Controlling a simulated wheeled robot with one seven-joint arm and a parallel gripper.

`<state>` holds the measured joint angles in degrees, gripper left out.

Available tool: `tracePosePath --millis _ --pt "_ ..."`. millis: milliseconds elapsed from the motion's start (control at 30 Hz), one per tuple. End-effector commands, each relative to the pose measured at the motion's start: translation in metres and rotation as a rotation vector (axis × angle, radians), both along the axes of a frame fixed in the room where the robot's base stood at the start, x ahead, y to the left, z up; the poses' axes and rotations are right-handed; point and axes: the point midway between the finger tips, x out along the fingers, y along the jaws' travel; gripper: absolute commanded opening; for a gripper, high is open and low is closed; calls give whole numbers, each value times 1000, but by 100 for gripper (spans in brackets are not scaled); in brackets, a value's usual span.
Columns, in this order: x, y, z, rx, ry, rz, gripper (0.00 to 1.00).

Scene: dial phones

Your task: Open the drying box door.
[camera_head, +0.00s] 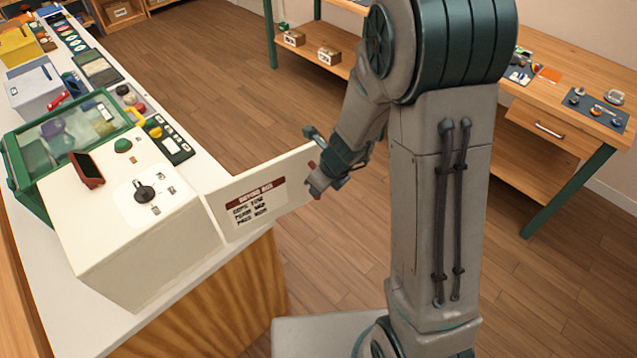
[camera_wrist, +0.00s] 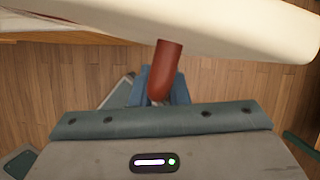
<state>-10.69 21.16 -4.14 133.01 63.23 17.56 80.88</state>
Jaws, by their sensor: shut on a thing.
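The cream drying box (camera_head: 145,240) stands on the white bench top, with a dark dial on its top. Its labelled door (camera_head: 295,185) stands swung out from the box and reaches right, past the bench edge. My gripper (camera_head: 318,183) is at the door's outer end, shut on the red-brown door handle. In the wrist view the handle (camera_wrist: 166,68) runs from the door's pale edge (camera_wrist: 220,28) down between the blue fingers of my gripper (camera_wrist: 158,98). The inside of the box is hidden from the head view.
A green-framed clear case (camera_head: 70,135) stands behind the box, and a dark red phone-like object (camera_head: 86,169) rests on the box top. Small parts and trays line the bench. A wooden table (camera_head: 560,115) stands at right. Open wooden floor (camera_head: 210,75) lies between.

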Motion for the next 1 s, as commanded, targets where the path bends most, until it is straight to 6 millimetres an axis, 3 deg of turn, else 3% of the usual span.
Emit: tracePosePath --millis 33,100,467,567,1000 --pt "-1 2 1 4 1 5 17" --pt "-1 2 1 4 1 5 36" --pt "-1 -2 5 2 0 -3 36" --pt "-4 -4 18 2 -1 -1 36" --pt "-29 -30 106 2 -2 2 36"
